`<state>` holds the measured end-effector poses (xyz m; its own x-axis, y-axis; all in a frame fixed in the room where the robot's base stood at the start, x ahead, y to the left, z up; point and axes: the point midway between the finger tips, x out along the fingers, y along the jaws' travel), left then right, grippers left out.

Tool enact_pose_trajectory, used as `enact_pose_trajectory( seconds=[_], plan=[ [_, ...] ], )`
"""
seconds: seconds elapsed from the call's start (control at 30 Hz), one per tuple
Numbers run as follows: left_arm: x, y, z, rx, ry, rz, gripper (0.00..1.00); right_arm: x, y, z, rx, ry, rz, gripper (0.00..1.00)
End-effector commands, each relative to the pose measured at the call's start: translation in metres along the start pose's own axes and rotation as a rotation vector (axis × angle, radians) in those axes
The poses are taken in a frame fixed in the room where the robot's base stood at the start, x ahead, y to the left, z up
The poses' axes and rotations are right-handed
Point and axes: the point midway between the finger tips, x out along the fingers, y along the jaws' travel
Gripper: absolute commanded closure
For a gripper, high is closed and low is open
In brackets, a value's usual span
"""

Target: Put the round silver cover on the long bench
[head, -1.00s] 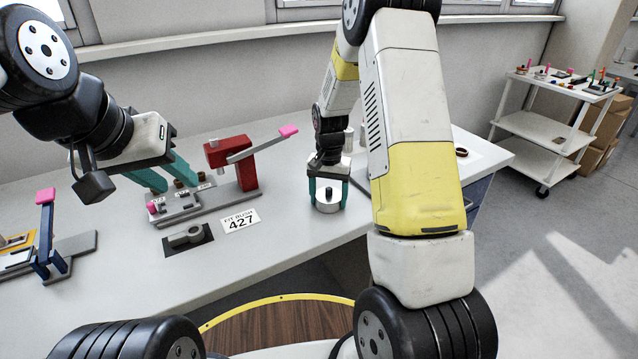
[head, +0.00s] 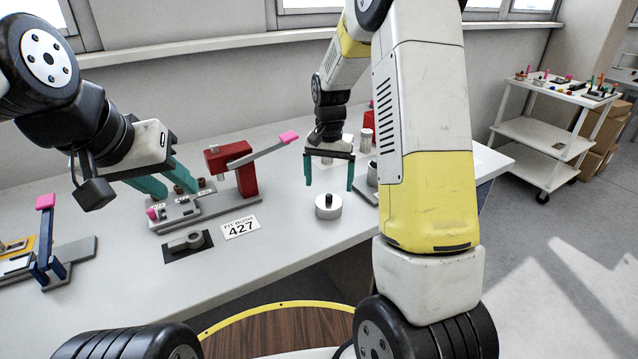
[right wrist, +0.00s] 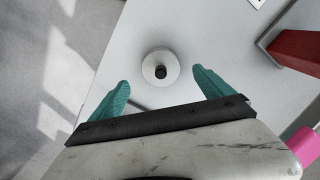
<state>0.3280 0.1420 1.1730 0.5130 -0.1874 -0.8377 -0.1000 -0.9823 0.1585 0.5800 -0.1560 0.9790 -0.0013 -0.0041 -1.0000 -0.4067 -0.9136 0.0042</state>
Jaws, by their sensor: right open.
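The round silver cover (head: 328,207) with a dark knob on top sits flat on the long bench (head: 280,262), near its front edge. It also shows in the right wrist view (right wrist: 154,72), beyond my fingertips. My right gripper (head: 328,186) is open and empty, above and behind the cover and apart from it; its two teal fingers also show in the right wrist view (right wrist: 160,82). My left gripper (head: 172,182) is at the left, its teal fingers over a grey fixture with bushes; whether it grips anything is unclear.
A red lever press (head: 240,165) stands left of the cover. A "FIT BUSH 427" card (head: 240,227) and a dark mat (head: 187,245) with a grey part lie at the front. A white cart (head: 545,140) stands at the right.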

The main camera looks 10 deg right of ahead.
Motion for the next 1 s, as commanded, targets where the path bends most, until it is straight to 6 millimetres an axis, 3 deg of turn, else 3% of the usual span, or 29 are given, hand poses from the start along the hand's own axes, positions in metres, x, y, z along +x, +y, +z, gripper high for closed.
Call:
enact_pose_trajectory(
  seconds=[0.1, 0.3, 0.47, 0.7, 0.83, 1.0],
  plan=[
    [0.0, 0.0, 0.0, 0.0, 0.0, 0.0, 0.64, -0.021, 0.0, 0.0, 0.0, 0.002, -0.001, 0.09],
    [0.0, 0.0, 0.0, 0.0, 0.0, 0.0, 0.64, -0.04, 0.001, 0.002, -0.002, 0.003, -0.005, 0.09],
    [0.0, 0.0, 0.0, 0.0, 0.0, 0.0, 0.64, -0.075, 0.01, 0.02, -0.04, 0.04, -0.057, 0.09],
    [0.0, 0.0, 0.0, 0.0, 0.0, 0.0, 0.64, -0.152, 0.038, 0.091, -0.181, 0.176, -0.19, 0.09],
    [0.0, 0.0, 0.0, 0.0, 0.0, 0.0, 0.64, -0.179, 0.056, 0.136, -0.265, 0.267, -0.244, 0.09],
    [0.0, 0.0, 0.0, 0.0, 0.0, 0.0, 0.64, -0.194, 0.075, 0.191, -0.369, 0.388, -0.285, 0.09]
  ],
)
